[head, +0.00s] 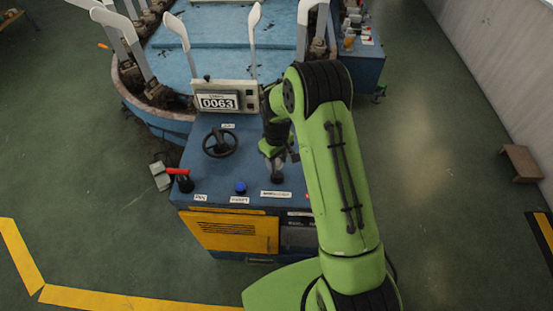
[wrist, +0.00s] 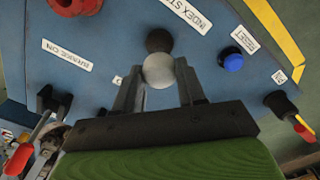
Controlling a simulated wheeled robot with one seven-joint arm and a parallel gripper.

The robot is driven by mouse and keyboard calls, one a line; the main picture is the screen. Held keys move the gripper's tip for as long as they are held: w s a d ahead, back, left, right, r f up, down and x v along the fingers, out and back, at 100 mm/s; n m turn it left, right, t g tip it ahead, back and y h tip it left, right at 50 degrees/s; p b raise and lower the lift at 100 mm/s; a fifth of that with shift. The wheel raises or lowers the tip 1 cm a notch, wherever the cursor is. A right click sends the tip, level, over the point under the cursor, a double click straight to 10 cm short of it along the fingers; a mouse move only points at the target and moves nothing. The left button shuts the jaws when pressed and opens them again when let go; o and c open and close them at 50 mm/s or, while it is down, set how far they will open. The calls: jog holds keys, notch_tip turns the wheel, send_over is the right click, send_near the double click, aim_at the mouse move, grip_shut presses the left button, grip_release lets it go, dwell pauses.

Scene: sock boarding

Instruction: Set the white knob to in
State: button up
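The white knob (wrist: 158,70) is a pale round ball in the wrist view, with a dark round shape just beyond it. My gripper (wrist: 160,78) has one dark finger on either side of the knob, with the fingertips very close to it. I cannot tell whether they touch or grip it. In the head view my gripper (head: 272,155) hangs over the right part of the blue console top (head: 215,180). There the arm and gripper hide the knob, and no "in" marking is readable.
A blue button (wrist: 231,59) and a red knob (wrist: 75,5) flank the white knob. The console also carries a black handwheel (head: 220,143), a red-handled lever (head: 178,172) and a display reading 0063 (head: 217,102). White sock boards stand behind.

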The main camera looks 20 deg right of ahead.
aim_at(277, 161)
grip_shut()
notch_tip(277, 161, down, 3)
jog(key=b, duration=0.2)
jog(key=shift+f+b, duration=0.1)
jog(key=shift+b, duration=0.3)
jog(key=shift+s, duration=0.1)
jog(key=o, duration=0.8)
grip_release()
notch_tip(277, 161, up, 16)
jog(key=p, duration=0.2)
